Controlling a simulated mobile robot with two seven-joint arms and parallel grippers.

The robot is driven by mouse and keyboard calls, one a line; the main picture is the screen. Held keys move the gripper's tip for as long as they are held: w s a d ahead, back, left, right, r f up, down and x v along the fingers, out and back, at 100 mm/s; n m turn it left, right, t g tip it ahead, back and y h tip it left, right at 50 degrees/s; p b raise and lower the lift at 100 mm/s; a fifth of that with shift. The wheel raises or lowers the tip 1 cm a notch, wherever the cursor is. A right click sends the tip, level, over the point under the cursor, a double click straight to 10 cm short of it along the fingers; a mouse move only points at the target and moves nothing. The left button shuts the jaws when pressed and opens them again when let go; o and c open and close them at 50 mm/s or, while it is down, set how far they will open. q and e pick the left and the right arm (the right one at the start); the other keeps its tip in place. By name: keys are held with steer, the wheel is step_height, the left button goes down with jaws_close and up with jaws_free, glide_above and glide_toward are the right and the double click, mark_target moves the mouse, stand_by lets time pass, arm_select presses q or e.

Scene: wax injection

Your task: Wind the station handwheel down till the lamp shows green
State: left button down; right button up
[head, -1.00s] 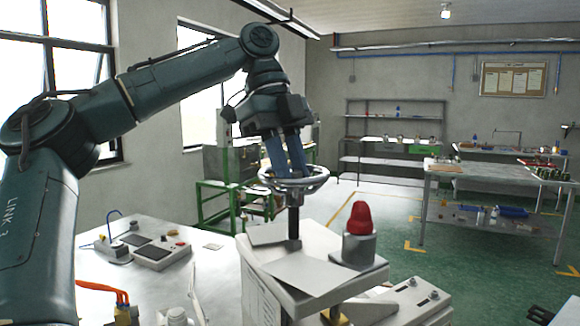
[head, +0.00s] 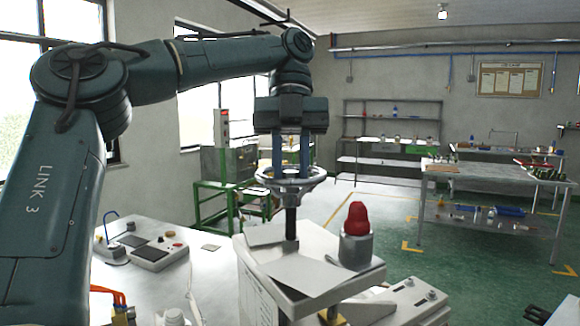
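The station (head: 325,272) is a pale housing in the foreground, with a dark upright screw (head: 291,226) on top. A silver handwheel (head: 318,181) sits level on this screw. The lamp (head: 357,219) on a grey base at the station's right shows red. My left gripper (head: 290,174) points straight down from above, its two blue fingers inside the wheel rim, one on each side of the hub. It looks shut on the handwheel, but the fingertip contact is partly hidden by the rim. My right gripper is not in view.
A white bench (head: 215,270) with a small control box (head: 155,253) lies left of the station. A green-framed machine (head: 225,185) stands behind. A metal table (head: 480,178) with items is at the right. Green floor (head: 480,262) is open between.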

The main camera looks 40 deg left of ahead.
arm_select(q)
steer(key=shift+m, duration=0.5)
steer(key=c, duration=1.5)
jaws_free()
